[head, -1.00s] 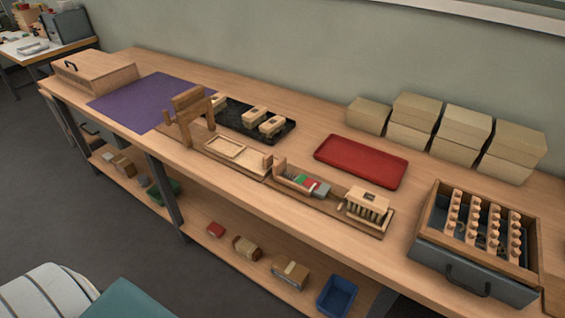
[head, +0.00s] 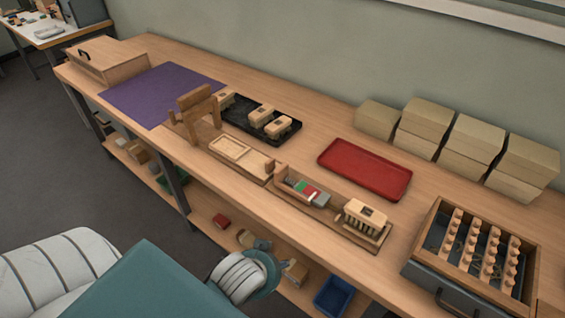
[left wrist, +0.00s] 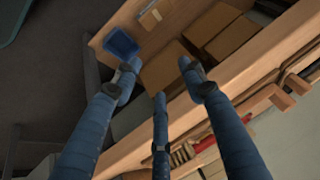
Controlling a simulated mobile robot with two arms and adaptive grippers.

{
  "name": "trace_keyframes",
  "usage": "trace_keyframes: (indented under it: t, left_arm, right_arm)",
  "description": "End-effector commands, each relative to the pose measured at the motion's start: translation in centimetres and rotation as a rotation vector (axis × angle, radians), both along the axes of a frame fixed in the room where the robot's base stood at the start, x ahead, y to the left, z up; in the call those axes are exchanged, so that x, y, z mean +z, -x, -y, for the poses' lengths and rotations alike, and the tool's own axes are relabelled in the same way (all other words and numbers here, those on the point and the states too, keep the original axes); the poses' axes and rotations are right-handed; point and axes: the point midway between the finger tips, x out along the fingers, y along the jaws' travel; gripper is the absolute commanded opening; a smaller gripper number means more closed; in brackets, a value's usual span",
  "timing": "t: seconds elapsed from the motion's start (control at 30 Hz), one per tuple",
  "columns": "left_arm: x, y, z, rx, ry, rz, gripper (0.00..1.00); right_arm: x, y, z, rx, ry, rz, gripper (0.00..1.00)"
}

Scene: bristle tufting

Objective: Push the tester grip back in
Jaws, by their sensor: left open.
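The tester is a wooden cradle (head: 283,193) with a red and green strip (head: 304,191) and a grey grip (head: 320,199) at its right end, seen in the head view near the bench's front edge. How far the grip sticks out is too small to judge. My left gripper (left wrist: 158,76) shows in the left wrist view with three blue fingers spread and nothing between them. It is over the front side of the bench, apart from the tester. In the head view only my left arm shows, at the bottom. My right gripper is not in view.
A brush block on a stand (head: 367,214) is right of the tester, and a wooden tray (head: 240,155) left. A red tray (head: 365,169) lies behind. A drawer of pegs (head: 425,222) stands at the right. The lower shelf holds a blue bin (head: 333,293), also in the wrist view (left wrist: 120,42).

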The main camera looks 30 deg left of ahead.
Motion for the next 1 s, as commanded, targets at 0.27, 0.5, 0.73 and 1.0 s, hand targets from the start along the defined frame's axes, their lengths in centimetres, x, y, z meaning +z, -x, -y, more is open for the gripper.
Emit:
trace_keyframes:
  t: [0.27, 0.5, 0.73, 1.0]
  left_arm:
    - [11.5, -13.6, -4.5, -0.115, -0.295, 0.508, 0.42]
    - [29.0, -22.6, -0.3, -0.490, -0.705, 1.101, 0.42]
    - [34.8, -22.6, 10.9, -1.175, -1.132, 1.429, 0.42]
    - [23.2, -22.5, 8.9, -2.167, -1.467, 1.035, 0.42]
  right_arm:
    - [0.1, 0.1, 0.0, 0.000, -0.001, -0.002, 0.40]
    - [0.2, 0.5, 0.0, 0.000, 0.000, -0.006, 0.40]
    - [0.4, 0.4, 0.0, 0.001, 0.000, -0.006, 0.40]
    - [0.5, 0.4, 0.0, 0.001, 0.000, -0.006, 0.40]
